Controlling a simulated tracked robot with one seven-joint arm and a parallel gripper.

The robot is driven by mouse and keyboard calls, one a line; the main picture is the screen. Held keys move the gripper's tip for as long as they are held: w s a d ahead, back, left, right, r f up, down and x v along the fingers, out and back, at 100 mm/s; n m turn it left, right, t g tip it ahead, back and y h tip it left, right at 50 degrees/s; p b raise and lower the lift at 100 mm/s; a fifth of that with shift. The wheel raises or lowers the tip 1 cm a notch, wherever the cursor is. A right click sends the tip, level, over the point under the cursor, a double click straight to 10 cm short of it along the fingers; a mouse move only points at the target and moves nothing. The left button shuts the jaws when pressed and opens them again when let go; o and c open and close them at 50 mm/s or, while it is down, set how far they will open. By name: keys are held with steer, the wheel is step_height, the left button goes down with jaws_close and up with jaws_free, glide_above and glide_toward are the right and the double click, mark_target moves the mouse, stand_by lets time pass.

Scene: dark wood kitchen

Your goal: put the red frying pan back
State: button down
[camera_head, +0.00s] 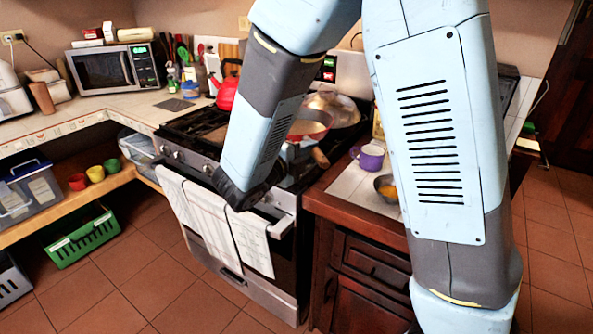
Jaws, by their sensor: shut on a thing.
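The red frying pan (309,126) is over the stove (201,142), right of my forearm. Its pale inside and red rim show, but my forearm covers its left part. My gripper (291,153) is mostly hidden behind my forearm, close below the pan. It is shut on the pan; the fingers and the exact grip point are not clear. A brown handle end (320,157) sticks out just below the pan. I cannot tell whether the pan touches the stove top.
A large metal pan (335,108) is at the stove's back right. A red kettle (227,92) stands at the back left. A purple mug (369,157) and a small bowl (387,188) are on the right counter. Towels (215,222) hang on the oven front.

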steer(key=w+a+f, duration=0.2)
steer(key=w+f, duration=0.4)
steer(key=f, duration=0.3)
steer(key=shift+w+f, duration=0.25)
steer(key=shift+f, duration=0.35)
steer(key=c, duration=1)
jaws_free()
steer(key=shift+f, duration=0.1)
steer(key=v, duration=1.2)
steer(key=shift+r, duration=0.3)
